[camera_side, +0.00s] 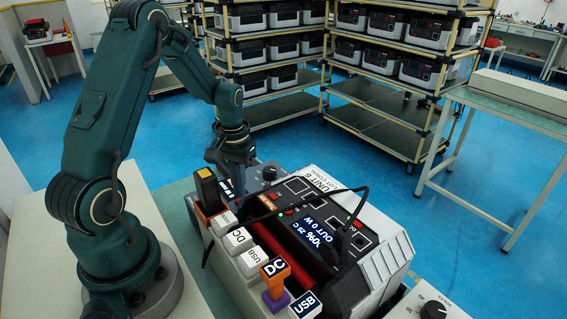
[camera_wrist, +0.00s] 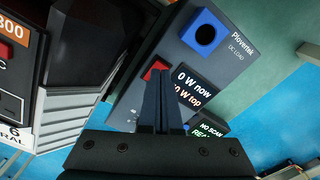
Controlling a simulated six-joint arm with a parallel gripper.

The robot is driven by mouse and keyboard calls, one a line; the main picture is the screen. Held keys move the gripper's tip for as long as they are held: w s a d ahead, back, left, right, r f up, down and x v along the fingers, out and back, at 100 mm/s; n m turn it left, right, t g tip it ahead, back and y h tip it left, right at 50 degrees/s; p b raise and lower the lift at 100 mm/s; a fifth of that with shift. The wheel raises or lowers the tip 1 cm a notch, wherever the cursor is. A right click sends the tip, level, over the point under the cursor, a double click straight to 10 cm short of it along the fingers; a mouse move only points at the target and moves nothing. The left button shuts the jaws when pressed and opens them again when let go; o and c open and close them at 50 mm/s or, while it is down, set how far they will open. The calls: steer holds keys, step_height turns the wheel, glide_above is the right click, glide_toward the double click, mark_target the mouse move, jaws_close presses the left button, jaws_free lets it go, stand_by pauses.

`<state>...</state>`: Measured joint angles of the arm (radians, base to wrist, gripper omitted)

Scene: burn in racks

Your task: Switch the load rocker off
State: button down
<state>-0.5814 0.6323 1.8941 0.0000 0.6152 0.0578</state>
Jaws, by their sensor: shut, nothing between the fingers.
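The load unit (camera_wrist: 232,58) is a grey box labelled "Plovertek DC LOAD". Its red rocker (camera_wrist: 155,69) shows just beyond my fingertips, partly hidden by them; I cannot tell which way it is tipped. The screen (camera_wrist: 197,85) beside it reads "0 W now", with a "W top" line partly covered. My gripper (camera_wrist: 161,76) is shut and empty, its fingers together over the load's face at the rocker. Whether they touch it is unclear. In the side view my gripper (camera_side: 232,168) points down at the load, behind the power station, and hides much of it.
The power station (camera_side: 385,262), marked "UNIT 6", stands close by, its screen reading "OUT 0 W". A black cable (camera_side: 366,203) loops over it. Labelled blocks (camera_side: 240,240) stand in a row at its front. Shelving with more units (camera_side: 265,50) is behind.

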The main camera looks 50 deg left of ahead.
steer(key=shift+f, duration=0.9)
stand_by(0.7)
steer(key=shift+r, duration=3.55)
steer(key=shift+w+d, duration=0.1)
steer(key=d+r+m+t+y, duration=0.1)
steer(key=d+r+m+t, duration=0.25)
steer(key=d+r, duration=0.65)
steer(key=s+d+r+m+t+h, duration=0.1)
steer(key=s+d+m+t, duration=0.1)
steer(key=s+d, duration=0.4)
steer(key=shift+s+r, duration=0.4)
steer(key=shift+s, duration=1.75)
